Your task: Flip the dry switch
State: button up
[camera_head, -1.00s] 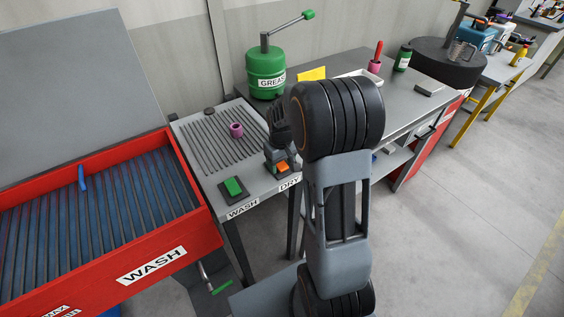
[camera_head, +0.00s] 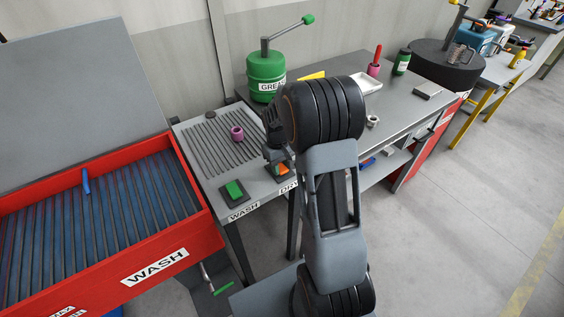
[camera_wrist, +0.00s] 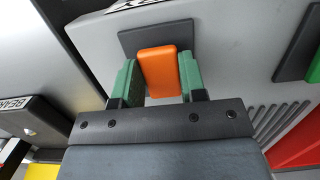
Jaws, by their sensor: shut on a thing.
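The dry switch is an orange rocker on a dark base plate. It shows in the wrist view (camera_wrist: 160,72) between the two green finger pads, and partly in the head view (camera_head: 283,168) beside the DRY label (camera_head: 288,189). My gripper (camera_wrist: 157,80) is shut on the orange rocker, with a pad at each side. In the head view my gripper is above the bench's front edge, and my arm hides part of the switch and label.
A green switch (camera_head: 234,190) by the WASH label sits to the left on the same bench. A purple ring (camera_head: 237,133) lies on the ribbed drying area. The red wash basin (camera_head: 168,262) stands at left. A green grease pump (camera_head: 266,75) stands behind.

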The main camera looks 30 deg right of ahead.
jog(key=shift+w+r+g+p, duration=0.1)
jog(key=shift+w+g+p, duration=0.1)
jog(key=shift+g+p, duration=0.7)
jog(key=o, duration=0.9)
jog(key=shift+r, duration=0.1)
jog(key=v, duration=0.6)
jog(key=b+v, duration=0.1)
jog(key=v, duration=0.6)
jog(key=shift+w+a+r, duration=0.2)
jog(key=shift+w+r, duration=0.05)
jog(key=shift+w, duration=0.05)
jog(key=s+a+r+t, duration=0.1)
jog(key=s+a+t, duration=0.1)
jog(key=s, duration=0.4)
jog(key=s+a+r+t, duration=0.1)
jog(key=s+a+t, duration=0.2)
jog(key=s, duration=0.4)
jog(key=s+a+r+m+t, duration=0.1)
jog(key=s+a+t, duration=0.1)
jog(key=s, duration=0.5)
jog(key=shift+a+r+t, duration=0.15)
jog(key=shift+a, duration=0.25)
jog(key=shift+a+r+t, duration=0.15)
jog(key=shift+a+r, duration=0.05)
jog(key=shift+a, duration=0.25)
